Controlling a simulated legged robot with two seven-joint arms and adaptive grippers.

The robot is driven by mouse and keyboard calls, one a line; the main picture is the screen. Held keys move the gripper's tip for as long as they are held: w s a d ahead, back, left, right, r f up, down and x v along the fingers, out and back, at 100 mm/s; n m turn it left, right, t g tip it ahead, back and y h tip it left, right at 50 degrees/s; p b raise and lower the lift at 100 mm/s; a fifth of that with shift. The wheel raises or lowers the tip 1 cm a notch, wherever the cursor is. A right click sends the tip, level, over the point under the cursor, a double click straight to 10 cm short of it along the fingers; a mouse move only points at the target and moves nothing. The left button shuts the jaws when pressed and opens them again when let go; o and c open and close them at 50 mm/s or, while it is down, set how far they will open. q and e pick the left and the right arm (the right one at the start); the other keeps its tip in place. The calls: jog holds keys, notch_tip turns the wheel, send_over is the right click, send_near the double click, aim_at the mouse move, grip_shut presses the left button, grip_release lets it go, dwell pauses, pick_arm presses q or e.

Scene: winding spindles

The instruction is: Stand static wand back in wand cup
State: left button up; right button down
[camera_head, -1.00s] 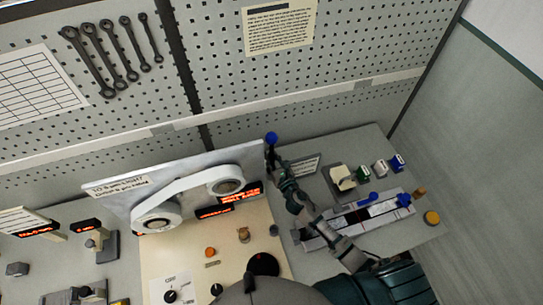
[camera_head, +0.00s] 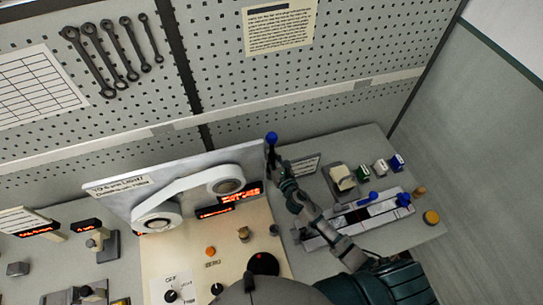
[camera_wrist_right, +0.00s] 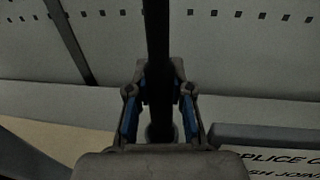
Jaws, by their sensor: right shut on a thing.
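The static wand shows in the head view as a blue ball tip (camera_head: 271,138) on a dark shaft. It stands roughly upright at the right end of the white backboard. My right gripper (camera_head: 273,160) is shut on the shaft below the ball. In the right wrist view the dark shaft (camera_wrist_right: 157,45) runs up between the two blue-padded fingers. The lower end of the wand is hidden by the gripper. I cannot pick out the wand cup for certain. My left gripper is not in view.
A beige panel (camera_head: 190,258) with knobs and the white backboard (camera_head: 110,205) with a belt around two rollers stand left of my right arm. Right of it are a splice fixture (camera_head: 375,212), small coloured spools (camera_head: 380,166) and a yellow button (camera_head: 431,217). A pegboard wall rises behind.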

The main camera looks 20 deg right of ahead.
aim_at(272, 154)
jog(key=shift+a+f+b, duration=0.1)
jog(key=shift+f+b, duration=2.7)
jog(key=shift+f, duration=0.35)
jog(key=c, duration=1)
grip_release()
jog(key=shift+o, duration=0.2)
jog(key=shift+r, duration=0.3)
notch_tip(272, 154, up, 8)
jog(key=shift+w+r, duration=0.1)
jog(key=shift+r, duration=0.5)
